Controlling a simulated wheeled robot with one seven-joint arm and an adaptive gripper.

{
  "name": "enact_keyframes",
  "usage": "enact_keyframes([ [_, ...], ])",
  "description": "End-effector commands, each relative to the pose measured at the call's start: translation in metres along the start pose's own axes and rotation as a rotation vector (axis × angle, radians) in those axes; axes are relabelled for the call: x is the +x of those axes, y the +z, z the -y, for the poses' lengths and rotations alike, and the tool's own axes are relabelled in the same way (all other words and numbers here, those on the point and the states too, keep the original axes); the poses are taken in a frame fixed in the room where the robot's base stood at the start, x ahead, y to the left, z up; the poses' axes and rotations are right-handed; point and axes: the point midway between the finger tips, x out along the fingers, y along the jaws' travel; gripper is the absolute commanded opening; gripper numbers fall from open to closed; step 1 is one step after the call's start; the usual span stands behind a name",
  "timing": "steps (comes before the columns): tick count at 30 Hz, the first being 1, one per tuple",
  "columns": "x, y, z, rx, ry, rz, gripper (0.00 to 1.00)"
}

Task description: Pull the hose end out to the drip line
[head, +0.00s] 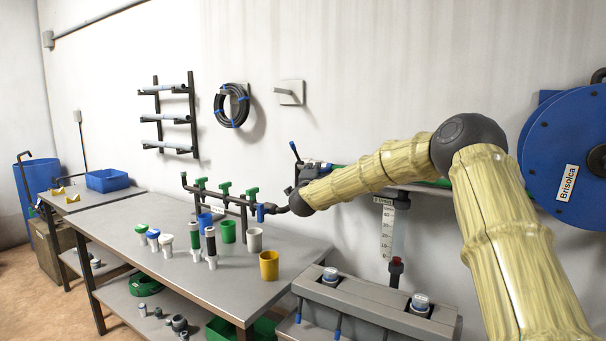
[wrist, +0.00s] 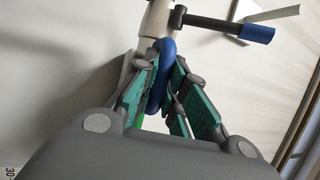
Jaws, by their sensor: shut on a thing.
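In the head view my gripper (head: 272,210) is at the right end of a dark pipe manifold (head: 238,200) with green valve handles, over the back of the workbench. In the wrist view my gripper (wrist: 168,95) has its green-padded fingers closed around a slim blue piece (wrist: 167,50). The blue piece meets a pale pipe fitting (wrist: 157,20) at the top. A small blue part (head: 261,213) shows at the fingertips in the head view. I cannot tell whether the blue piece belongs to the hose end. No free hose end or drip line can be made out clearly.
A black lever (wrist: 215,24) with a blue tip is close beside the fingers. Cups, including a yellow cup (head: 269,266), and several fittings stand on the workbench (head: 190,290). A grey bench unit (head: 372,300) stands to the right. A blue reel (head: 548,135) is at the far right.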

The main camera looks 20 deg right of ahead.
Motion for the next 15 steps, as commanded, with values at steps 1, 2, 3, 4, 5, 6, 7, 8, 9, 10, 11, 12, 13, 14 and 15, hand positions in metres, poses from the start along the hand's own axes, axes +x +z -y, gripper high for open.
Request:
enact_keyframes([
  [1,0.001,-0.0001,0.0009,0.0,-0.001,-0.001,0.0],
  [2,0.0012,-0.0001,0.0011,0.0,-0.002,-0.001,0.0],
  [3,0.0012,0.0007,0.0015,0.001,-0.002,-0.001,0.0],
  [4,0.0011,0.0017,0.0019,0.001,-0.002,0.0,0.0],
  [5,0.0011,0.0021,0.0021,0.001,-0.002,0.001,0.0],
  [6,0.001,0.0024,0.0025,0.001,-0.003,0.001,0.0],
  [7,0.001,0.0026,0.0028,0.001,-0.003,0.001,0.0],
  [8,0.0011,0.0027,0.0031,0.001,-0.004,0.001,0.0],
  [9,0.0011,0.0029,0.0034,0.001,-0.004,0.002,0.0],
  [10,0.0011,0.003,0.0036,0.001,-0.004,0.002,0.0],
  [11,0.0011,0.0034,0.0039,0.002,-0.005,0.002,0.17],
  [12,0.0011,0.0042,0.0043,0.002,-0.005,0.003,0.23],
  [13,0.001,0.0044,0.0044,0.002,-0.005,0.004,0.23],
  [14,0.0009,0.0046,0.0045,0.002,-0.005,0.004,0.23],
  [15,0.0009,0.0037,0.0043,0.002,-0.005,0.003,0.23],
])
